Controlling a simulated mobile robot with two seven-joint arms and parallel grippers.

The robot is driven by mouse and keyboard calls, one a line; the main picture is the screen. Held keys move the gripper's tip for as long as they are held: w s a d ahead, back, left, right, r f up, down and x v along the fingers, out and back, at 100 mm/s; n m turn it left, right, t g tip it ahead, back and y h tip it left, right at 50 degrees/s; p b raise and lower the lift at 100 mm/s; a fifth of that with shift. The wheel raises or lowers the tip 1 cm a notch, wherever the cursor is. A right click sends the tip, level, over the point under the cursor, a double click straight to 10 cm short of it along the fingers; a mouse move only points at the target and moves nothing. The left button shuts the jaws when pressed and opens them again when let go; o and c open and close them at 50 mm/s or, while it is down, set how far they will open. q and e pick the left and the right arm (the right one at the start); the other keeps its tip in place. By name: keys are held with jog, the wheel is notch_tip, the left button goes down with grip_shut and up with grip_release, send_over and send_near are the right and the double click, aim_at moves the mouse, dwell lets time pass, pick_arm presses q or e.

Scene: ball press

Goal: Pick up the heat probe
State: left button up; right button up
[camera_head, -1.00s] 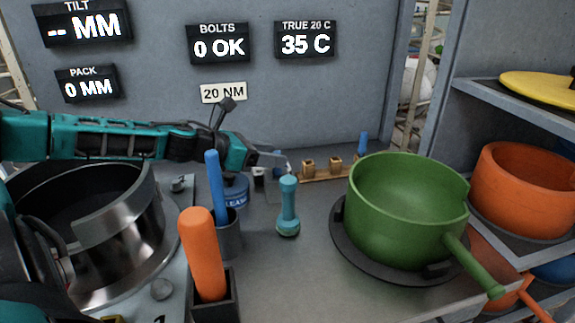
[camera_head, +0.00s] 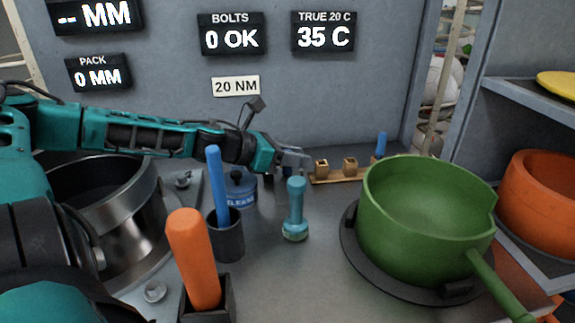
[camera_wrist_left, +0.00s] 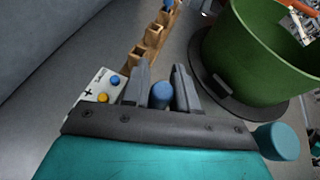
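A blue cylindrical handle (camera_wrist_left: 161,95), which looks like the heat probe, stands between the fingers of my left gripper (camera_wrist_left: 162,75) in the left wrist view. The fingers sit close against both its sides. Its lower part is hidden. In the head view my left gripper (camera_head: 296,158) is low at the near-left end of the wooden rack (camera_head: 335,178), and the handle there is mostly hidden by the fingers. Another blue handle (camera_head: 381,145) stands at the rack's far right end; its top shows in the left wrist view (camera_wrist_left: 169,4). My right gripper is not in view.
A green pot (camera_head: 425,225) stands on a dark round base at right. A teal dumbbell-shaped tool (camera_head: 296,210), a cup with a blue stick (camera_head: 217,185) and an orange-handled tool (camera_head: 192,260) stand in front. A white buttoned device (camera_wrist_left: 100,90) lies beside the gripper.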

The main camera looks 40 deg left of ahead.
pick_arm(q)
grip_shut()
jog(key=shift+r, duration=0.1)
jog(key=shift+r+p, duration=0.55)
notch_tip(320, 180, up, 19)
jog(key=p, duration=0.3)
jog(key=shift+p, duration=0.3)
jog(key=shift+f, duration=0.15)
